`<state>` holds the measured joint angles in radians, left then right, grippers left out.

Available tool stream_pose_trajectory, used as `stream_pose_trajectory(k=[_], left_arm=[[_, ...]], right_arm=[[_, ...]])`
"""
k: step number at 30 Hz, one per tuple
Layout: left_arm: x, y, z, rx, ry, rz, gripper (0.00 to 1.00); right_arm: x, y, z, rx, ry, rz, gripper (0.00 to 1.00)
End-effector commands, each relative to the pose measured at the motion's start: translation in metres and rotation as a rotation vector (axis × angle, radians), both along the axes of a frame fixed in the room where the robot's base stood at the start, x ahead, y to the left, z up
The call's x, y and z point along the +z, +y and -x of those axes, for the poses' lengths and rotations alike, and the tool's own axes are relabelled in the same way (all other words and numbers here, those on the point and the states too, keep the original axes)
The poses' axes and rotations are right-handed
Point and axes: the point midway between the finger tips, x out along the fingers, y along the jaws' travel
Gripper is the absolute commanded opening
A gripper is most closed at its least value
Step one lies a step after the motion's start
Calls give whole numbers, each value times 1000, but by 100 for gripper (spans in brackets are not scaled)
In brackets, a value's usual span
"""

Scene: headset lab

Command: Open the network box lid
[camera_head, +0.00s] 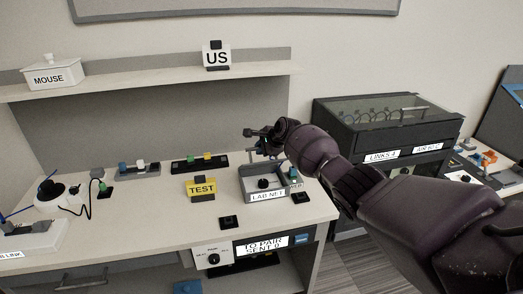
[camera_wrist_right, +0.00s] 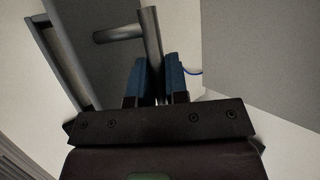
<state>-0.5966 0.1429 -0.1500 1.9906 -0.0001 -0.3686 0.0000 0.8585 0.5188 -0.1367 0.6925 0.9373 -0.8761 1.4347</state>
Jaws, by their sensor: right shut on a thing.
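The network box (camera_head: 247,184), labelled LAB NET, stands on the right part of the desk, and a dark round knob (camera_head: 263,183) shows within its outline. My right gripper (camera_head: 261,148) is above the back of the box, reaching in from the right. In the right wrist view its blue fingers (camera_wrist_right: 157,80) are shut on a grey metal bar handle (camera_wrist_right: 151,36). A dark panel with a grey edge lies behind the handle. My arm and the small size hide how far the lid is tilted. My left gripper is not in view.
A yellow TEST sign (camera_head: 201,188) stands left of the box. Connector strips (camera_head: 200,162) lie behind it. A shelf (camera_head: 140,80) runs above the desk. The desk's front left middle is clear.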

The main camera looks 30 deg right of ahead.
Motion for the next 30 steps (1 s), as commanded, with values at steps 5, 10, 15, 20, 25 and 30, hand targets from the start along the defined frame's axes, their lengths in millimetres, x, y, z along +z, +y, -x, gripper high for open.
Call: stream_pose_trajectory(k=[5, 10, 15, 20, 25, 30], left_arm=[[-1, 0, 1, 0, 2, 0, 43], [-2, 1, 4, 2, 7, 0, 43], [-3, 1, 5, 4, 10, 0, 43], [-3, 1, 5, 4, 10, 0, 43], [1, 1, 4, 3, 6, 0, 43], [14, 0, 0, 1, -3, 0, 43]], right_arm=[[0, 0, 0, 0, 1, 0, 0], [-1, 0, 0, 0, 1, 1, 22], [-1, 0, 0, 0, 1, 0, 39], [-1, 0, 0, 0, 1, 0, 39], [4, -1, 3, 0, 0, 0, 39], [17, -6, 13, 0, -2, 1, 39]])
